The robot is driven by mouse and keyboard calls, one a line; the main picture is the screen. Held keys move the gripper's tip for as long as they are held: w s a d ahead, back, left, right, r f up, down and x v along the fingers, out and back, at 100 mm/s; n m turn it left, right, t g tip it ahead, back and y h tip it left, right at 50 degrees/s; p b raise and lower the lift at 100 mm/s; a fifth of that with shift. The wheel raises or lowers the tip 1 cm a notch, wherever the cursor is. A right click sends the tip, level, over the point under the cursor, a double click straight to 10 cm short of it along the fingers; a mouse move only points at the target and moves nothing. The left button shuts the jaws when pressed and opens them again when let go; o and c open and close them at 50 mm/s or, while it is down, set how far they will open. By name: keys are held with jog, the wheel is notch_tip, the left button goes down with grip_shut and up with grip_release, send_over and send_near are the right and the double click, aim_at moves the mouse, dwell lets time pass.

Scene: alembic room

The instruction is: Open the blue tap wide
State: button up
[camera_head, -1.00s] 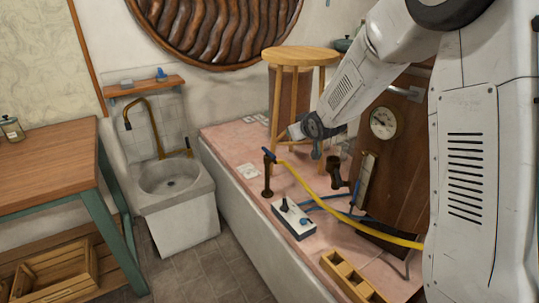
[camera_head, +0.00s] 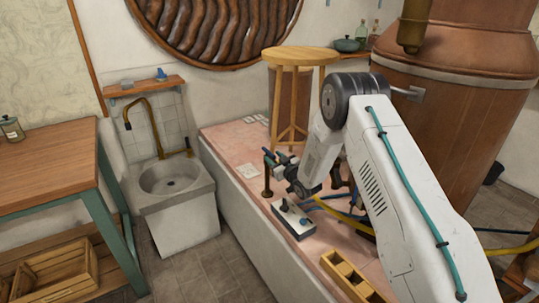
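The blue tap (camera_head: 268,154) is a small blue lever on top of a dark brown upright pipe (camera_head: 267,184). It stands on the pink tiled ledge near the ledge's left edge. My gripper (camera_head: 275,163) is right at the tap's top, coming in from the right, and its dark parts overlap the lever. The lever is partly hidden. I cannot tell whether the fingers touch it or how wide they are apart.
A white switch box (camera_head: 293,219) and a wooden tray (camera_head: 350,279) are on the pink ledge (camera_head: 236,142). A stool (camera_head: 300,55) stands behind my gripper. A yellow hose (camera_head: 340,214) passes under my arm. A stone sink (camera_head: 175,185) is left of the ledge.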

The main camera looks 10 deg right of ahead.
aim_at(269, 152)
jog(key=shift+x, duration=2.05)
grip_shut()
